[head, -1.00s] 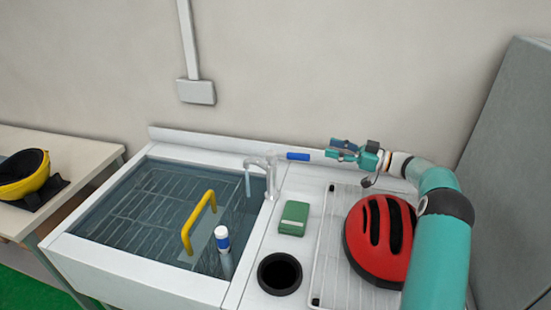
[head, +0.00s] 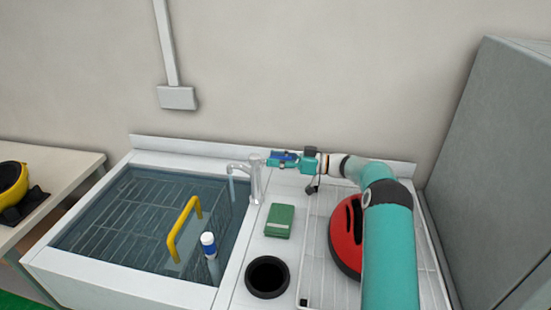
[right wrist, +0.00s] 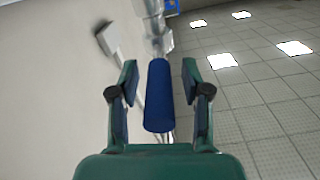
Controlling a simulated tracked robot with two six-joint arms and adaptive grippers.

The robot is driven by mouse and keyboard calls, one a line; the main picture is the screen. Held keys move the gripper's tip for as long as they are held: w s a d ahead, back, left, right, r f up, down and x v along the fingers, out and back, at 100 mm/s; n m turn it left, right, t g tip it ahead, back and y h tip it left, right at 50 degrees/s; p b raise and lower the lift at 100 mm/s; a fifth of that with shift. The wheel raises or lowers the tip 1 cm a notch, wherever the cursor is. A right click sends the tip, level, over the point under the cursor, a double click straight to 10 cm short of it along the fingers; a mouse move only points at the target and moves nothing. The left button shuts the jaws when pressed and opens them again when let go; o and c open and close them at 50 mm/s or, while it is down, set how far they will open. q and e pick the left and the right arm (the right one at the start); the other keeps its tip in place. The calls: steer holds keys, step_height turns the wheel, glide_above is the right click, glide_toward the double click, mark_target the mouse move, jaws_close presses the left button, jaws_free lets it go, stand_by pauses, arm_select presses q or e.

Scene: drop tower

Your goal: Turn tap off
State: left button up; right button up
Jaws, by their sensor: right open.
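The chrome tap (head: 255,180) stands at the right rim of the sink (head: 90,262), with water running from its spout on the left. Its blue lever (head: 284,156) sticks out to the right. My right gripper (head: 283,160) is at the lever, reaching in from the right. In the right wrist view the blue lever (right wrist: 159,95) lies lengthwise between the two open fingers of the gripper (right wrist: 158,92), with a gap on each side. The tap body (right wrist: 157,30) shows beyond it. My left gripper is not in view.
The sink holds water, a rack, a yellow handle (head: 181,228) and a blue-capped white item (head: 208,245). A wall box (head: 178,98) is behind.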

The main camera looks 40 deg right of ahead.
jaws_close()
steer(key=shift+a, duration=0.2)
steer(key=shift+d, duration=0.1)
